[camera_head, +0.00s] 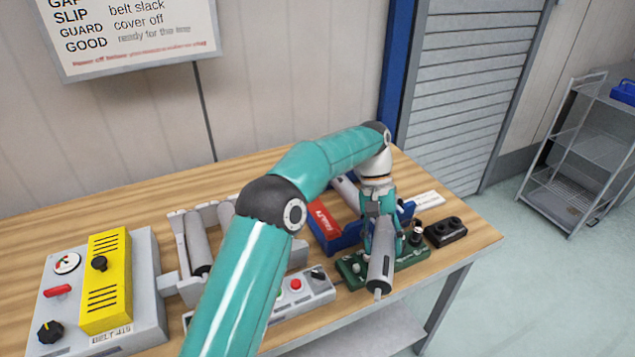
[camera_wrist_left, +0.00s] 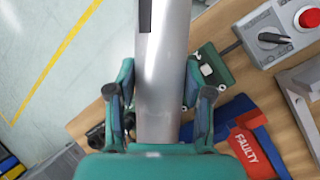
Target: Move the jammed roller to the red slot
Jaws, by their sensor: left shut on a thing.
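My left gripper (camera_head: 380,222) is shut on a grey metal roller (camera_head: 381,262). In the wrist view the roller (camera_wrist_left: 162,60) runs lengthwise between the two fingers of the gripper (camera_wrist_left: 158,93). In the head view it tilts down toward the front, in front of a green fixture. The red slot (camera_head: 323,222), labelled FAULTY in the wrist view (camera_wrist_left: 250,148), is part of a blue rack (camera_head: 345,241) just left of the gripper. Another roller (camera_head: 345,190) lies at the rack's back, partly hidden by my arm. My right gripper is not in view.
The green fixture (camera_head: 350,267) and a black block (camera_head: 446,232) stand near the table's right end. A control box (camera_head: 305,293) with a red button sits in front. A roller frame (camera_head: 170,287) and a yellow-covered unit (camera_head: 107,280) stand left. The wooden table (camera_head: 478,238) ends at the right.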

